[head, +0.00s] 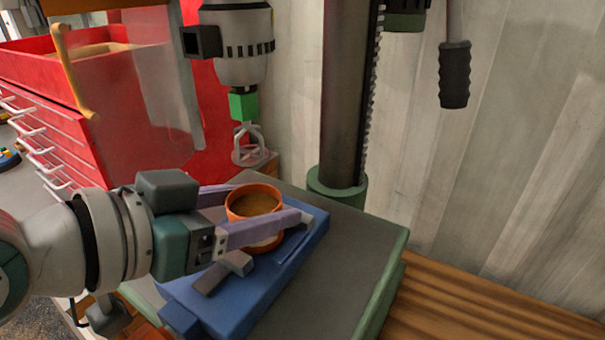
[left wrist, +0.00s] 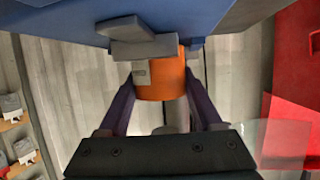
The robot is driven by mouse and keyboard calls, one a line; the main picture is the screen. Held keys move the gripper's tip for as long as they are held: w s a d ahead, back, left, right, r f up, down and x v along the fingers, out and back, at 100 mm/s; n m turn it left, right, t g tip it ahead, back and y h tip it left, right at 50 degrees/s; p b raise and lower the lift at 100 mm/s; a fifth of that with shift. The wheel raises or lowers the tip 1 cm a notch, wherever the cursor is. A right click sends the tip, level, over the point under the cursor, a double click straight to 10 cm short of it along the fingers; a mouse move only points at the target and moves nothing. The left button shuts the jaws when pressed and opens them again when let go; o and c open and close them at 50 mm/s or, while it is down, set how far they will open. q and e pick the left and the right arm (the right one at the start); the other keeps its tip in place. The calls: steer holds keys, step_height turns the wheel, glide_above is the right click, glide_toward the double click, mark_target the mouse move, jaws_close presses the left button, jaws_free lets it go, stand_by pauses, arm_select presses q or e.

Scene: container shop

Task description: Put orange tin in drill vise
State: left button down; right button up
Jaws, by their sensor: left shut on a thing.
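The orange tin (head: 253,198) is upright and open-topped, with a brownish inside. It is at the blue drill vise (head: 262,292), near the vise's grey jaw pieces (head: 222,271). My left gripper (head: 270,218) is shut on the tin, with one purple finger on each side. In the left wrist view the tin (left wrist: 162,80) sits between both fingers, and the grey jaw piece (left wrist: 145,48) partly covers it. The blue vise body (left wrist: 185,12) fills the top there. I cannot tell whether the tin touches the vise. My right gripper is not in view.
The vise lies on a grey table with green edges (head: 386,245). A dark column (head: 347,100) stands behind it. A white-and-grey hanging head (head: 240,60) with a green block is above the table's back. A red drawer cabinet (head: 60,110) is at left, a wooden surface (head: 450,300) at right.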

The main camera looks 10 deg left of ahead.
arm_select(q)
steer(key=shift+f, duration=0.1)
steer(key=shift+c, duration=0.2)
jaws_free()
steer(key=shift+s+a+r, duration=0.2)
steer(key=shift+s+a, duration=0.05)
steer(key=shift+s, duration=0.05)
steer(key=v, duration=1)
steer(key=shift+s, duration=0.1)
steer(key=shift+s+a+r, duration=0.25)
steer(key=shift+s, duration=0.15)
